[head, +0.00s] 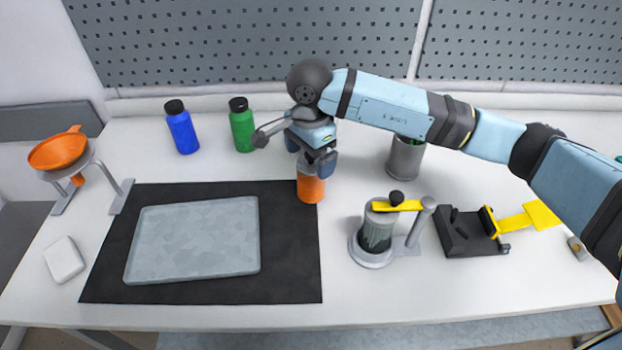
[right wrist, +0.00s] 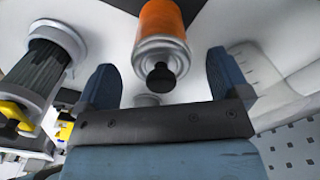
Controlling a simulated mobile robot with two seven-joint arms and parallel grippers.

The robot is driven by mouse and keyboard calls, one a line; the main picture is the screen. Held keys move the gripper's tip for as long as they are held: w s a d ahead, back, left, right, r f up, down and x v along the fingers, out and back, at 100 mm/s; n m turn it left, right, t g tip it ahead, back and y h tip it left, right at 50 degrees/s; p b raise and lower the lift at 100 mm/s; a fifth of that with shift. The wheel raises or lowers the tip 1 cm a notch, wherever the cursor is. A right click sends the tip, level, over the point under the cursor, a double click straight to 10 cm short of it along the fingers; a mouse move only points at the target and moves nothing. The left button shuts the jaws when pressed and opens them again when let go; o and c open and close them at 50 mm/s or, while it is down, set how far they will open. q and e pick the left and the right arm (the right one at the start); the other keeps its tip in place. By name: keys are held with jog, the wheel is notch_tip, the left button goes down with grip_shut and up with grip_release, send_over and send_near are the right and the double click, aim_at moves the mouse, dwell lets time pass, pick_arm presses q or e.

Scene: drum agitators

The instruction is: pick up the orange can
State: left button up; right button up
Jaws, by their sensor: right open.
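The orange can (head: 311,188) stands upright at the top right corner of the black mat, with a grey metal top partly hidden by my gripper in the head view. In the right wrist view the can (right wrist: 161,20) shows its orange side, its silver shoulder and a black knob. My right gripper (head: 318,160) is over the can's upper part. In the right wrist view the right gripper (right wrist: 162,78) has its fingers wide apart, one on each side of the can's line, with a visible gap to it. My left gripper is not in view.
A black mat (head: 290,270) with a grey tray (head: 195,240) lies left of the can. Blue (head: 182,130) and green (head: 242,128) bottles stand behind. A drum device with a yellow lever (head: 378,230) stands right. A metal cup (head: 405,160) stands behind it.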

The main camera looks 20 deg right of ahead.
notch_tip(320, 180, down, 3)
jog(key=shift+r, duration=0.1)
jog(key=c, duration=1.4)
